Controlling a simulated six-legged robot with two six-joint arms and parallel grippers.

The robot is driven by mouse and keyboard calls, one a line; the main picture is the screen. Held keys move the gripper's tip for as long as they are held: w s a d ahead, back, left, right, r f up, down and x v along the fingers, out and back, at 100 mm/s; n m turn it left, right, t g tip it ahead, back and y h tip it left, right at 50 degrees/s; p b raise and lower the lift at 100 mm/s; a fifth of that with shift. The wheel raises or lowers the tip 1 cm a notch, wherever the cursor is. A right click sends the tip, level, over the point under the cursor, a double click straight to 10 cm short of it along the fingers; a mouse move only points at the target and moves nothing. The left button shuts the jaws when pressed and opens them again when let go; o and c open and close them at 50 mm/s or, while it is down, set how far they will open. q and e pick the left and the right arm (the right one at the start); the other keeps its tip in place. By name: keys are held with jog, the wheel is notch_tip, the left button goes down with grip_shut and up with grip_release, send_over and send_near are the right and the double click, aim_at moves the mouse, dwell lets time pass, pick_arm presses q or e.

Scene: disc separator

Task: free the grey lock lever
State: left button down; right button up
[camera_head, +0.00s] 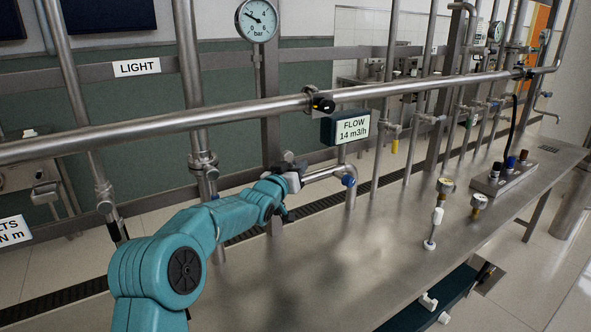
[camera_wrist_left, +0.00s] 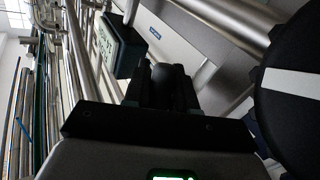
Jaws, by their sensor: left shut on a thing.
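My left gripper (camera_head: 287,180) reaches in from the left to the pipework behind the steel bench. It is at the left end of a short horizontal pipe with a blue ring. In the left wrist view its dark fingers (camera_wrist_left: 167,88) are shut on a dark grey, rounded piece (camera_wrist_left: 168,73), which I take to be the grey lock lever. The fingers hide most of the lever, so its angle cannot be told. My right gripper is not in view.
The flow display box (camera_head: 348,127) hangs just above and right of the gripper; it also shows in the left wrist view (camera_wrist_left: 120,45). A long steel pipe (camera_head: 230,110) crosses above the arm. The steel bench (camera_head: 330,250) is clear in front; small valves (camera_head: 445,187) stand at its right.

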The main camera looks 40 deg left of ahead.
pick_arm(q)
jog(key=t+b, duration=0.1)
jog(key=b, duration=0.1)
jog(key=r+n+t+b, duration=0.1)
jog(key=b, duration=0.1)
jog(key=shift+w+d+n, duration=0.2)
jog(key=shift+w+n, duration=0.1)
jog(key=shift+w, duration=0.1)
jog(key=c, duration=1.1)
grip_release()
jog(key=shift+o, duration=0.4)
jog(key=shift+w+f, duration=0.1)
